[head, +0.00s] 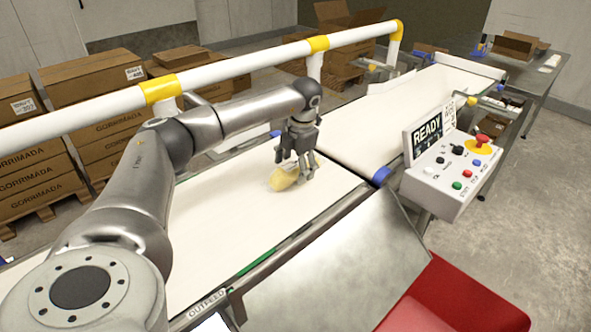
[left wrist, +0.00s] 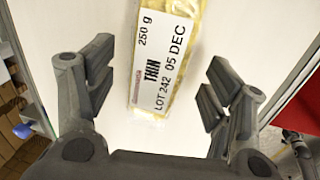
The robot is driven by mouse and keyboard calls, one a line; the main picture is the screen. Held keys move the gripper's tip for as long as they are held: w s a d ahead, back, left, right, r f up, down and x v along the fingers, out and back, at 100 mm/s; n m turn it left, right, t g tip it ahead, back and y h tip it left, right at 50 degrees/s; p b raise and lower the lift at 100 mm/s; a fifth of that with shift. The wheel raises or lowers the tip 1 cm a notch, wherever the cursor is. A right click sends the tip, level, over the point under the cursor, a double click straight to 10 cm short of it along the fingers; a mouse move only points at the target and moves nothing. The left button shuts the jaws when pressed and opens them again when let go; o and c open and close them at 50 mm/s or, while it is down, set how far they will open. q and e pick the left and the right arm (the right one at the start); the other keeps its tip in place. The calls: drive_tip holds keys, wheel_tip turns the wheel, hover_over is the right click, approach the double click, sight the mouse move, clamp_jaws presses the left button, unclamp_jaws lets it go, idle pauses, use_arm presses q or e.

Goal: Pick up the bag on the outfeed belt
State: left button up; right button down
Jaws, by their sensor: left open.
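The bag (head: 284,178) is small and yellowish and lies on the white outfeed belt (head: 225,212). In the left wrist view the bag (left wrist: 167,52) has a white label reading "250 g", "THIN", "LOT 242" and "05 DEC". My left gripper (head: 297,165) is at the bag in the head view and partly covers it. In the left wrist view the left gripper (left wrist: 155,100) is open, with the bag's near end between its fingers and a gap on each side. I cannot tell how high the fingers are above the belt.
A white rail with yellow joints (head: 225,68) runs behind the belt. A control box (head: 450,165) with a "READY" screen stands at the right. A metal chute (head: 335,262) and a red bin (head: 455,300) are in front. Cartons (head: 95,78) stand behind the rail.

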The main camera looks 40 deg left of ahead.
use_arm(q)
drive_tip(key=shift+w+a+f, duration=0.1)
drive_tip(key=shift+a+f, duration=0.1)
drive_tip(key=shift+f, duration=0.65)
use_arm(e)
drive_tip(key=shift+w+r, duration=0.1)
use_arm(q)
drive_tip(key=shift+c, duration=0.4)
drive_tip(key=c, duration=1.2)
use_arm(e)
drive_tip(key=shift+a, duration=0.3)
use_arm(q)
drive_tip(key=shift+r, duration=0.2)
